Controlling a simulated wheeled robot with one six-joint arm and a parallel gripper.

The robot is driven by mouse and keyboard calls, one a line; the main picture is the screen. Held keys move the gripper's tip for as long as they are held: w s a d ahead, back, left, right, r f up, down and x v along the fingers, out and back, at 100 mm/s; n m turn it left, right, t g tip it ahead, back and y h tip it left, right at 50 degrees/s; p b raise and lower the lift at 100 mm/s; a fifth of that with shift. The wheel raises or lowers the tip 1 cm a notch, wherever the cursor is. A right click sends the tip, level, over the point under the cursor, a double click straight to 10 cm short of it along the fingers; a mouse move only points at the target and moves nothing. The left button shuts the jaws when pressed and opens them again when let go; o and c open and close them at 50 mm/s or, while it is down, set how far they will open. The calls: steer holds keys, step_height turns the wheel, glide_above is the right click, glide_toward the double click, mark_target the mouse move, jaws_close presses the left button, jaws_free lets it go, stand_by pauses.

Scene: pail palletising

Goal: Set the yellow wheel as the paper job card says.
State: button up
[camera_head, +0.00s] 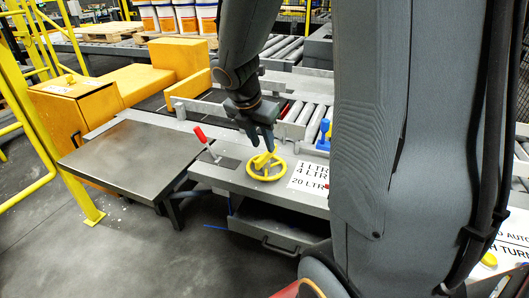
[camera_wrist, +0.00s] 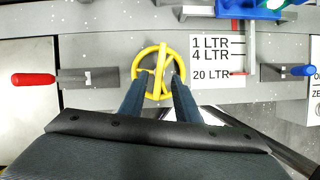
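The yellow wheel (camera_head: 267,176) lies flat on the grey bench, with a raised bar across it; it also shows in the wrist view (camera_wrist: 140,70). My gripper (camera_head: 262,147) is above the wheel, pointing down. In the wrist view its two fingers (camera_wrist: 158,82) are apart, over the near part of the rim, with the bar between and beyond them. I see no contact. A white scale plate (camera_head: 309,172) beside the wheel reads 1 LTR, 4 LTR and 20 LTR. In the wrist view a red pointer (camera_wrist: 237,73) is at the 20 LTR line. I cannot make out a paper job card.
A red-handled lever (camera_head: 200,134) stands left of the wheel, and a blue-handled one (camera_head: 324,133) to the right. A bare metal table (camera_head: 130,157) is at left. Roller conveyors lie behind. A partly hidden white sign (camera_head: 510,240) is at right. My arm hides the right middle.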

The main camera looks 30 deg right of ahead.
mark_target(266, 153)
steer(key=shift+b+x, duration=0.35)
steer(key=shift+x, duration=2)
steer(key=shift+s, duration=0.1)
jaws_close()
